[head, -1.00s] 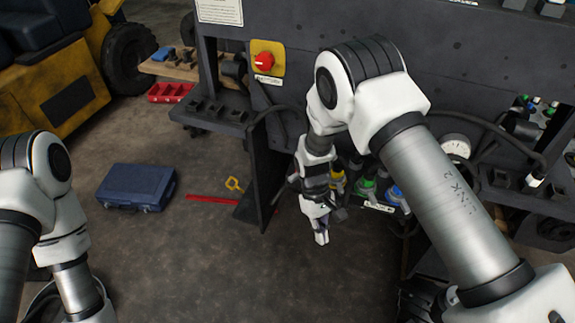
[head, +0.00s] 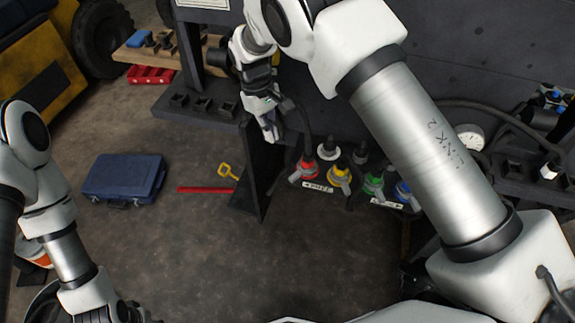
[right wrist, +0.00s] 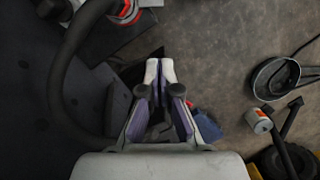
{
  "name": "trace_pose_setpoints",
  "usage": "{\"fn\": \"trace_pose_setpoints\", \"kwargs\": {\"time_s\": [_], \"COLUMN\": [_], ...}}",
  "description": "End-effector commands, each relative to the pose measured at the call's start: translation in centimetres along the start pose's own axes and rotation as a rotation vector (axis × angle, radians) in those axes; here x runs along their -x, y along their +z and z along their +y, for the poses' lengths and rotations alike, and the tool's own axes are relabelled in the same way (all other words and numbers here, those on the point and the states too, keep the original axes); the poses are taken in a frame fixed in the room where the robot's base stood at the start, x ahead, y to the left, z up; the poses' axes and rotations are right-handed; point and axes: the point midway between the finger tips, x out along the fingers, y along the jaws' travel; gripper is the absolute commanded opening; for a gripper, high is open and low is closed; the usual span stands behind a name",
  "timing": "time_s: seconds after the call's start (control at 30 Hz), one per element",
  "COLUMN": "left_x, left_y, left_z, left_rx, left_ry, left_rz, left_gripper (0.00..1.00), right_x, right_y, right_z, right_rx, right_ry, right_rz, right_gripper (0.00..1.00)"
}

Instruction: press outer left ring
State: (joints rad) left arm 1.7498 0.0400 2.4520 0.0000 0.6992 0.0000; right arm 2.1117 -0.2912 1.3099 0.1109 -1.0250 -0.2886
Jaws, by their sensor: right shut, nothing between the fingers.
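A row of couplings with coloured rings sits low on the dark panel in the head view. The red ring (head: 306,172) is at the left end, then the yellow ring (head: 338,173), the green ring (head: 373,185) and the blue ring (head: 403,192). My right gripper (head: 271,133) is shut and empty, up and left of the red ring and apart from it. In the right wrist view its fingertips (right wrist: 159,66) touch nothing, and a red ring (right wrist: 127,13) shows at the top edge. My left gripper (head: 128,314) is partly cut off at the bottom edge.
A dark upright plate (head: 262,170) stands left of the couplings. A black hose (right wrist: 66,65) curves beside my right gripper. A blue case (head: 124,178), a red bar (head: 205,190) and a yellow-handled item (head: 227,171) lie on the floor. The floor in front is clear.

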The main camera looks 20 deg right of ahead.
Motion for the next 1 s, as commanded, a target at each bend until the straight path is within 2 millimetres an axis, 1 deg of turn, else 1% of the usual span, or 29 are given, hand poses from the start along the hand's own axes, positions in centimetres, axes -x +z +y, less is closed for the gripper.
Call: {"fn": "trace_pose_setpoints", "kwargs": {"time_s": [0.17,0.47,0.5,0.53,0.6,0.7,0.8,1.0], "left_x": [0.7,2.3,2.8,3.3,3.8,4.2,4.3,4.2], "left_y": [-0.1,-0.1,-0.1,-0.1,-0.1,-0.1,-0.1,-0.1], "left_z": [0.0,0.0,0.0,0.0,0.0,0.0,0.0,0.0], "left_rx": [0.000,0.000,0.000,0.000,0.000,0.000,0.000,0.000], "left_ry": [0.000,0.000,0.000,0.000,0.000,0.000,0.000,0.000], "left_rz": [0.004,0.003,0.002,0.002,0.003,0.003,0.003,0.003], "left_gripper": [0.40,0.40,0.40,0.40,0.40,0.40,0.40,0.40], "right_x": [-2.8,-9.3,-9.6,-9.4,-9.7,-10.2,-10.5,-10.6], "right_y": [0.0,0.1,0.5,1.2,2.4,3.4,3.8,3.8], "right_z": [0.0,0.0,0.0,0.0,0.0,0.0,0.0,0.0], "right_rx": [0.000,0.001,-0.001,-0.001,0.000,0.000,0.000,0.000], "right_ry": [-0.003,-0.003,-0.003,-0.002,-0.002,-0.002,-0.001,-0.001], "right_rz": [-0.006,-0.005,-0.005,-0.006,-0.004,-0.003,-0.002,-0.001], "right_gripper": [0.00,0.00,0.00,0.00,0.00,0.00,0.00,0.00]}}
